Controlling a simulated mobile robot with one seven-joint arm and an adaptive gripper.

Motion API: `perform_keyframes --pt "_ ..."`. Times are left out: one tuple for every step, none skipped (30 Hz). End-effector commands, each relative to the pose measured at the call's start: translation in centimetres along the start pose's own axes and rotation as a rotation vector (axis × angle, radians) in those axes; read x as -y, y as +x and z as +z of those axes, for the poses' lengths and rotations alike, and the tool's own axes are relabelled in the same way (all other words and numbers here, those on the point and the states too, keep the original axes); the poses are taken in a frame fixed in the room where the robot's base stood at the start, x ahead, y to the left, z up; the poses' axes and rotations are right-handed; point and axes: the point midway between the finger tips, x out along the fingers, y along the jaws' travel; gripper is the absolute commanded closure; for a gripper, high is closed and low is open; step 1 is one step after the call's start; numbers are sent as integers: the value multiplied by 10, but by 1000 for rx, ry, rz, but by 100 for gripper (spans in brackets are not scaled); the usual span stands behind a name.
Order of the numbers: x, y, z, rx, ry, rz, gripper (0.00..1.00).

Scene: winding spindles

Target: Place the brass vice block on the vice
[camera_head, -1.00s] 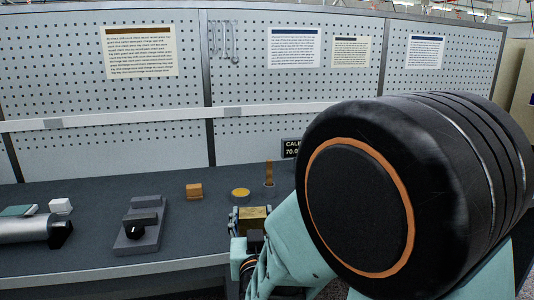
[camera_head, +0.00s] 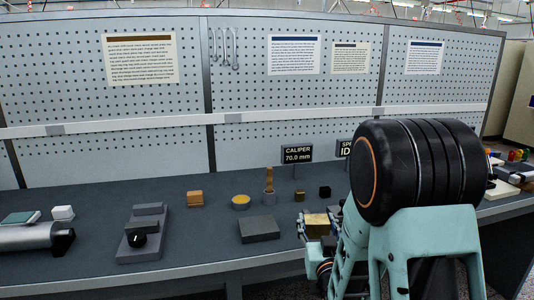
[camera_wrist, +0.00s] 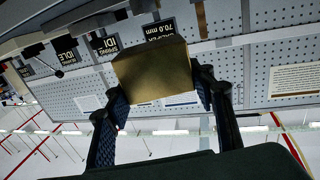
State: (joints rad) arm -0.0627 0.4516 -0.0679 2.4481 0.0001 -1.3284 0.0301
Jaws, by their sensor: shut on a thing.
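The brass block (camera_head: 316,222) is in my gripper (camera_head: 318,232), held at the bench's front side, right of centre in the head view. In the wrist view the brass block (camera_wrist: 152,72) sits between the two dark fingers of my gripper (camera_wrist: 160,90), which touch its sides. A grey stepped fixture with a black knob (camera_head: 146,232), which looks like the vice, stands on the bench to the left, well apart from the block. My arm hides part of the bench on the right.
A flat dark grey block (camera_head: 259,229) lies left of my gripper. A metal cylinder (camera_head: 28,237) lies far left.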

Motion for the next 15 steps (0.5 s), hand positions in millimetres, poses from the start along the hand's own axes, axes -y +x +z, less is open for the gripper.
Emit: perform_keyframes --pt "-1 1 -18 -6 0 2 96" --pt "-1 1 -23 -5 0 2 96" --pt "-1 1 -30 -5 0 2 96" --pt "-1 1 -36 -5 -1 2 96" --pt "-1 1 -42 -5 0 2 96" --pt "-1 1 -50 -5 0 2 96" --pt "0 1 -56 -5 0 2 96" --pt "-1 1 -62 -5 0 2 96" --pt "-1 1 -69 -5 0 2 96" --pt "-1 1 -75 -5 0 3 96" --pt "-1 1 -81 -5 0 2 96" --pt "-1 0 -88 -4 0 2 96" --pt "0 0 -94 -4 0 2 96" --pt "0 0 -100 -5 0 2 96" --pt "-1 1 -107 -4 0 2 96"
